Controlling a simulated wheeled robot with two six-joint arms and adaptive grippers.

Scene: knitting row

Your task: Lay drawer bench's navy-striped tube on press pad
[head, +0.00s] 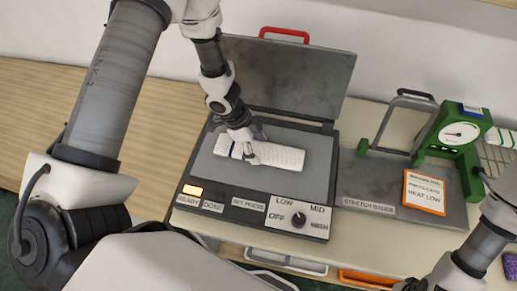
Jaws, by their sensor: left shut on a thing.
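A white ribbed tube (280,157) with a thin navy stripe near its left end lies across the grey press pad (208,165). It appears flat along the pad, though I cannot tell whether its whole length touches. My left gripper (250,150) reaches down from above and is shut on the tube towards its left end, hiding part of it. The heat press lid (290,75) stands open behind the pad, with a red handle on top. My right arm shows at the right edge, but its gripper is out of view.
To the right are a stretch gauge plate (370,185), an orange-edged "HEAT LOW" card (424,192) and a green dial gauge (459,133). The wooden surface at left is bare.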

